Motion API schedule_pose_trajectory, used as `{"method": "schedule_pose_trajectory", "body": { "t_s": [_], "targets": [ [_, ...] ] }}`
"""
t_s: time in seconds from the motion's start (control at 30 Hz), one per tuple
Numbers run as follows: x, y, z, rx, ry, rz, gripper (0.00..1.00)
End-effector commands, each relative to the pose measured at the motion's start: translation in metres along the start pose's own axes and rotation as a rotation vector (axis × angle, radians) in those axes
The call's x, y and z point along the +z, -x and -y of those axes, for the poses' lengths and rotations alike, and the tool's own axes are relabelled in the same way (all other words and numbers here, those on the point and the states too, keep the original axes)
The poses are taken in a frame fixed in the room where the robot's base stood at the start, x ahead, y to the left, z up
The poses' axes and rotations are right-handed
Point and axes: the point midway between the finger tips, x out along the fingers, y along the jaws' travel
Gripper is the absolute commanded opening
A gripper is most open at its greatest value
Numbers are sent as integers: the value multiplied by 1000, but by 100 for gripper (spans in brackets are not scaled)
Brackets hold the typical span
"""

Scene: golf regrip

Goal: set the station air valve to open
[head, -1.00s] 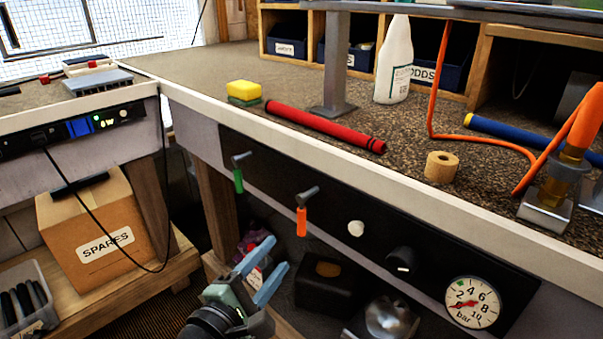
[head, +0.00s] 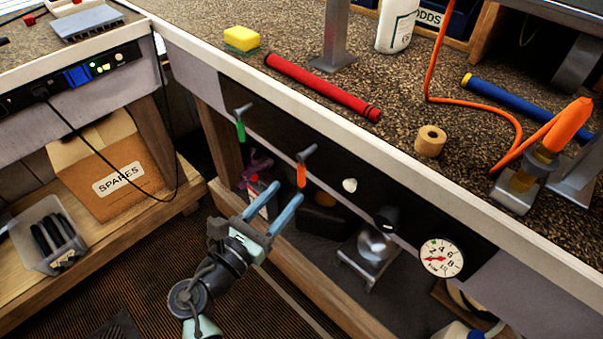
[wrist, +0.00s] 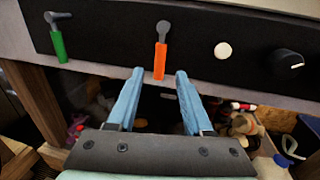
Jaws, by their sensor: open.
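A black panel on the bench front carries two lever valves, one with a green handle (head: 240,130) and one with an orange handle (head: 301,174). No label tells which is the station air valve. Both handles hang down from grey pivots; they also show in the wrist view, green (wrist: 58,46) at left and orange (wrist: 160,62) near the middle. My gripper (head: 290,190) is open and empty, its blue fingers pointing toward the panel just below the orange handle. In the wrist view the orange handle appears between the fingertips (wrist: 159,73); contact is not visible.
Right of the levers are a white button (head: 349,185), a black knob (head: 386,218) and a pressure gauge (head: 441,258) with a red needle. A red grip (head: 322,87) lies on the bench above. A SPARES box (head: 108,165) stands on the left shelf. Items sit under the bench.

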Motion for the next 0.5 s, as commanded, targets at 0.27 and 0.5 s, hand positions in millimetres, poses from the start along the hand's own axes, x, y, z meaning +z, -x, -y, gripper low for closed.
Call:
{"method": "schedule_pose_trajectory", "body": {
  "t_s": [0.27, 0.5],
  "targets": [
    [-1, -53, 0, -1, -1, 0, 51],
    [0, -70, 0, 0, -2, 0, 51]
  ]
}}
